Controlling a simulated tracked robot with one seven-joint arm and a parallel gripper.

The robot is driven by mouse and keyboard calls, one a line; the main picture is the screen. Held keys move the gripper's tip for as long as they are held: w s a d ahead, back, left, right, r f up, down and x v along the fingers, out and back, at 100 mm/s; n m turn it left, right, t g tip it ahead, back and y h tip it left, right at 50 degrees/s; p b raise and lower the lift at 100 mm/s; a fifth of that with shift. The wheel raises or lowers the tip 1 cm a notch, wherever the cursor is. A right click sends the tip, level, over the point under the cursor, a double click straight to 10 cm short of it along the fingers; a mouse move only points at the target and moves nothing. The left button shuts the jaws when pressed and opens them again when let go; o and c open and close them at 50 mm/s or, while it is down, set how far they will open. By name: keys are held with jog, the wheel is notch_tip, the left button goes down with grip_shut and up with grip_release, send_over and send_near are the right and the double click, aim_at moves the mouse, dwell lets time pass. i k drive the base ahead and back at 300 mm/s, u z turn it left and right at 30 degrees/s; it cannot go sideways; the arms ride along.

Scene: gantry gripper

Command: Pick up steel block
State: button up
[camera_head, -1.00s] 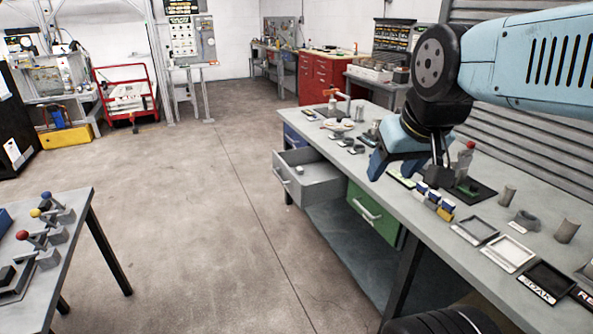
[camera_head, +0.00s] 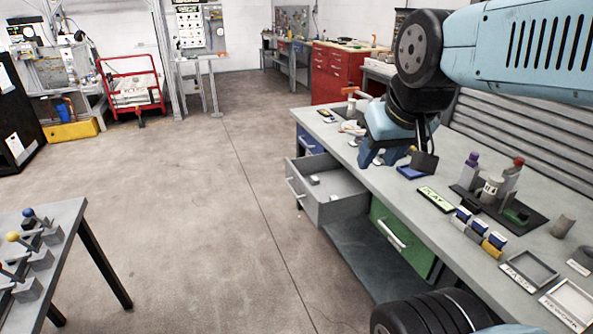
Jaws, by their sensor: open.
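My gripper (camera_head: 382,157) points down over the workbench (camera_head: 420,207), above its edge behind the open grey drawer. Its blue fingers are spread apart, and I see nothing held between them. Small grey pieces lie in the open drawer (camera_head: 325,209), one of them a small light block (camera_head: 314,180). I cannot tell whether any of these is the steel block. My gripper and wrist hide part of the bench top behind them.
A green drawer (camera_head: 396,232) is nearly shut beside the open one. On the bench stand bottles (camera_head: 469,170), a row of small blue and yellow boxes (camera_head: 480,233) and labelled trays (camera_head: 530,268). A lever table (camera_head: 62,225) stands at left. The floor between is clear.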

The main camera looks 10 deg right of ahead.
aim_at(314, 180)
jog(key=u, duration=0.25)
jog(key=i, duration=1.35)
jog(key=u, duration=0.2)
